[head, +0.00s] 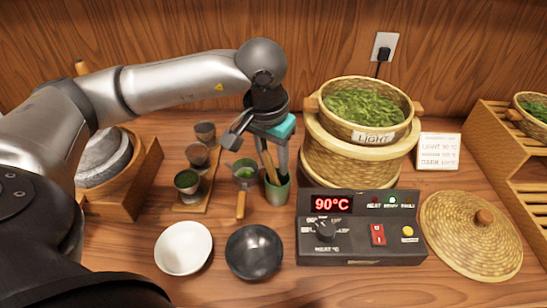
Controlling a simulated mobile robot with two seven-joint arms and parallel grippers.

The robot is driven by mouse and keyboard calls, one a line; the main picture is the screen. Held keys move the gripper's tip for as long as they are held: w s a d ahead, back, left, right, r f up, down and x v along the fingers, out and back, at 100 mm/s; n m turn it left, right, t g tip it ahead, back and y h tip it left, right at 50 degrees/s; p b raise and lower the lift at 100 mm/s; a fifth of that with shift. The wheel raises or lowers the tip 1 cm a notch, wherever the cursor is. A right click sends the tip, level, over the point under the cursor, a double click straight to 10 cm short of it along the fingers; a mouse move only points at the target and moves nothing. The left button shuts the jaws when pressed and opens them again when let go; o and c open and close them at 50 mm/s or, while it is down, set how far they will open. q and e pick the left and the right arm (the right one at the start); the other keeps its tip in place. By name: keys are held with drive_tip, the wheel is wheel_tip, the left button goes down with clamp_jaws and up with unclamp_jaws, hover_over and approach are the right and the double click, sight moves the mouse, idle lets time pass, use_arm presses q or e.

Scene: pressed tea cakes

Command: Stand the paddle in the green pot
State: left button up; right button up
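The green pot (278,193) stands on the table behind the control box. A wooden paddle (269,167) is in it, its lower end inside the pot and its shaft leaning slightly to the left. My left gripper (260,148) is directly above the pot, pointing down. Its fingers are spread, one to the left of the paddle and one to the right, with a visible gap. The paddle's top is partly hidden by the gripper. My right gripper is not in view.
A strainer (244,174) with a wooden handle lies just left of the pot. Small cups (187,181) stand on a wooden board. White (183,247) and black (254,251) bowls are in front. A steamer basket (350,160) and control box (362,228) stand to the right.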

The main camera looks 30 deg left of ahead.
use_arm(q)
drive_tip(key=shift+o, duration=1)
wheel_tip(320, 180, up, 15)
drive_tip(key=s+p, duration=0.2)
drive_tip(key=shift+s, duration=0.15)
idle(0.3)
